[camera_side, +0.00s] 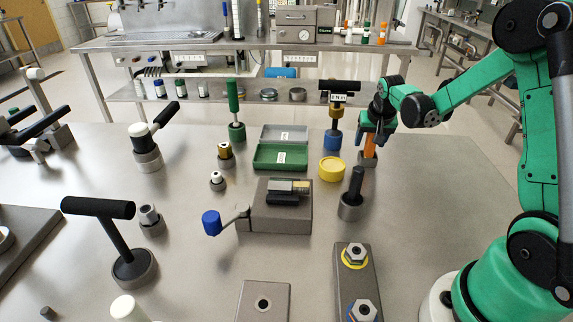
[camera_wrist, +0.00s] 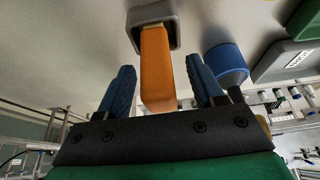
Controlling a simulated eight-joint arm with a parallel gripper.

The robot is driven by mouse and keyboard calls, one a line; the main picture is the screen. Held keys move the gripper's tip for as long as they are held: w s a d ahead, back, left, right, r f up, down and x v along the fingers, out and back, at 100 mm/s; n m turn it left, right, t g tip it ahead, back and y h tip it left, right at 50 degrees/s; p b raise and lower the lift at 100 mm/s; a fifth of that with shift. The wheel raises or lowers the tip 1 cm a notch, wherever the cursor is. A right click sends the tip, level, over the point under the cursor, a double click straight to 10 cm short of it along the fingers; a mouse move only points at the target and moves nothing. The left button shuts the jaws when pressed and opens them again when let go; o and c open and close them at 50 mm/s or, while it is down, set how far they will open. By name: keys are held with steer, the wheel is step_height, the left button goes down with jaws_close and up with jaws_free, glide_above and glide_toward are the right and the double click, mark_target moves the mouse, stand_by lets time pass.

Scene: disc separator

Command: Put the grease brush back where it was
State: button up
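The orange-handled tool, apparently the grease brush (camera_side: 369,147), stands upright in a small grey holder (camera_side: 367,160) at the right of the table. In the wrist view the orange handle (camera_wrist: 157,70) points toward my palm, and its far end sits in the grey holder (camera_wrist: 167,13). My gripper (camera_side: 373,127) is at the top of the handle. In the wrist view my gripper (camera_wrist: 160,82) has its two blue fingers on either side of the handle, with a visible gap on each side. The bristles are hidden in the holder.
A blue-based tool (camera_side: 332,140) with a black top stands left of the holder; its blue part (camera_wrist: 226,62) shows close by in the wrist view. A yellow lid (camera_side: 332,169), green tray (camera_side: 279,157) and black-handled tool (camera_side: 354,188) are near. The table right of the holder is clear.

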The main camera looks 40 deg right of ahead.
steer(key=shift+r, duration=0.65)
steer(key=v, duration=1.1)
steer(key=s+a+n+t+y, duration=0.1)
steer(key=s+a+n+t, duration=0.1)
steer(key=a, duration=0.7)
steer(key=s+a+f+n+t+y, duration=0.1)
steer(key=s+a+n+t+y, duration=0.1)
steer(key=a+n, duration=0.5)
steer(key=s+a, duration=0.1)
steer(key=a, duration=0.1)
steer(key=shift+s+a+f, duration=0.3)
steer(key=shift+s+a, duration=0.05)
steer(key=shift+a, duration=0.05)
steer(key=shift+o, duration=0.2)
